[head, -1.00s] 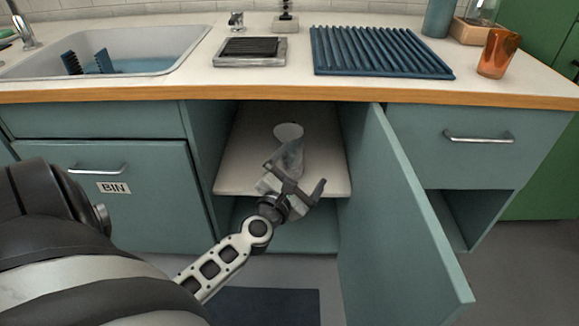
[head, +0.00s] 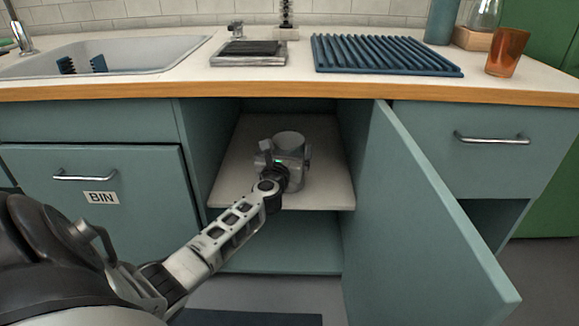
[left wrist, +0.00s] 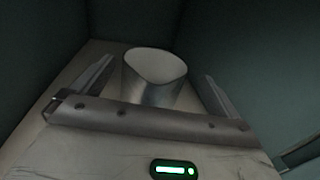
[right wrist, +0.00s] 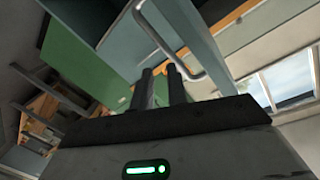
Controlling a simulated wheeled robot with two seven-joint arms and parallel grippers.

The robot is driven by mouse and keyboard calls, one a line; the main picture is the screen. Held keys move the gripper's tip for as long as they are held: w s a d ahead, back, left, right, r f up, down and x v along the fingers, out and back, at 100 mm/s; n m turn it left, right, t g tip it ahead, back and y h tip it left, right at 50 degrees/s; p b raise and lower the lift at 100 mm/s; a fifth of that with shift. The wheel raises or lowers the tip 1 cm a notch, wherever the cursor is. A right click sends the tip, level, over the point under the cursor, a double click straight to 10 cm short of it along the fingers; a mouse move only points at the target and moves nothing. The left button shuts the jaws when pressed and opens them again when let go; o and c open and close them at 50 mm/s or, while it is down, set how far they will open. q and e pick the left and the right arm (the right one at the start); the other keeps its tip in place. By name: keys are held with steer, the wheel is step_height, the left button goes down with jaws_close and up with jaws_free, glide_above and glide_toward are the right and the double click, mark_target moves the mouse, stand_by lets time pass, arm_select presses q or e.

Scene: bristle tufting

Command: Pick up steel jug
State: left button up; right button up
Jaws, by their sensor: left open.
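The steel jug (head: 289,143) stands upright on the upper shelf inside the open cupboard. My left gripper (head: 287,157) is at the jug in the head view, one finger to each side of it. In the left wrist view the jug (left wrist: 154,82) lies between the open fingers (left wrist: 158,70), with a gap showing on each side. The gripper's palm hides the jug's lower part there. My right gripper (right wrist: 160,85) shows only in the right wrist view, away from the jug; its two fingers are close together with a narrow gap.
The open cupboard door (head: 430,220) swings out at the right. Above are the counter edge (head: 270,91), blue drainer mat (head: 385,55), amber cup (head: 505,52) and sink (head: 130,58). In the right wrist view a drawer handle (right wrist: 160,30) is near the fingers.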

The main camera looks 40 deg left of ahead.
mark_target(288, 140)
arm_select(q)
steer(key=shift+w+a+f+b, duration=0.1)
steer(key=shift+w+a+b, duration=0.2)
steer(key=shift+w, duration=0.05)
steer(key=b+x, duration=0.2)
steer(key=x, duration=0.2)
steer(key=shift+s+a+f, duration=0.1)
steer(key=shift+s+a, duration=0.05)
steer(key=shift+a, duration=0.1)
steer(key=c, duration=1.6)
arm_select(e)
steer(key=r+n+t, duration=0.1)
steer(key=w+r+n+t+y, duration=0.1)
steer(key=r, duration=0.1)
steer(key=w+r+n+t, duration=0.1)
steer(key=r, duration=0.1)
steer(key=shift+w+d+y, duration=0.15)
steer(key=shift+d+y, duration=0.25)
